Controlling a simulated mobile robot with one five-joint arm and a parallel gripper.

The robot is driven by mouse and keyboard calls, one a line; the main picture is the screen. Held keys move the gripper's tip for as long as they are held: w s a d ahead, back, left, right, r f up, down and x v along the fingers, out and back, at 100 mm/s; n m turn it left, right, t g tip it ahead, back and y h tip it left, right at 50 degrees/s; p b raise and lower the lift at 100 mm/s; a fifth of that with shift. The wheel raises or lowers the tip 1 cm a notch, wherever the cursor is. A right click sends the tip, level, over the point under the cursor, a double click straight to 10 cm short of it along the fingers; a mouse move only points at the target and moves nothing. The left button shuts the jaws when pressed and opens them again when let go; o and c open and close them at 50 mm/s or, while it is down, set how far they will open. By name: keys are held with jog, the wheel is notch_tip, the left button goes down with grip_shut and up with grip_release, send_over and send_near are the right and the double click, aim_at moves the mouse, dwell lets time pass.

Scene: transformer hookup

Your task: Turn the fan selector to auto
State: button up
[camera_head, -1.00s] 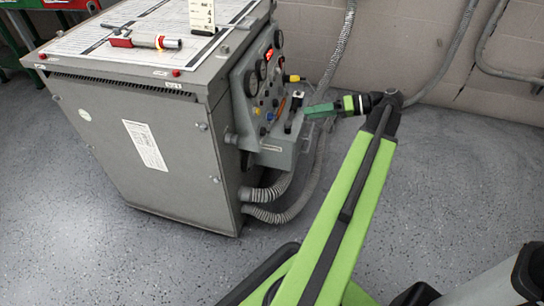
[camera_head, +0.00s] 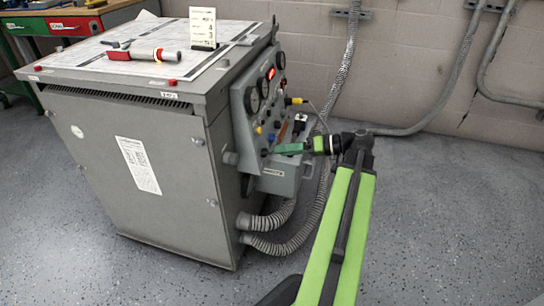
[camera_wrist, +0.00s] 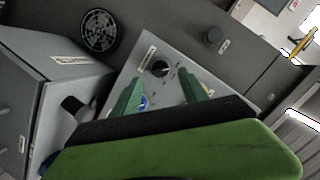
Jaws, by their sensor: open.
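The grey transformer cabinet (camera_head: 170,165) has a control panel (camera_head: 241,110) on its right side with gauges, a red lit display and coloured knobs. In the wrist view a round black knob (camera_wrist: 160,68) with a pale mark sits on a grey plate with small markings, and looks like the fan selector. Its label is too small to read. My gripper (camera_head: 279,149) is at the lower part of the panel. In the wrist view my gripper (camera_wrist: 160,90) is open, its green fingers either side of and below the knob. Contact cannot be told.
A blue part (camera_wrist: 143,102) shows between the fingers. A round black grille (camera_wrist: 99,30) and a dark knob (camera_wrist: 213,35) are nearby. A red-and-grey tool (camera_head: 145,53) lies on the cabinet top. Hoses (camera_head: 270,222) hang below the panel. The floor at right is clear.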

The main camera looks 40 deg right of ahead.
aim_at(266, 153)
jog(key=x, duration=0.4)
jog(key=shift+w+a+f+b, duration=0.1)
jog(key=shift+w+a+b, duration=0.1)
jog(key=shift+w+b, duration=0.2)
grip_shut()
jog(key=shift+d, duration=0.1)
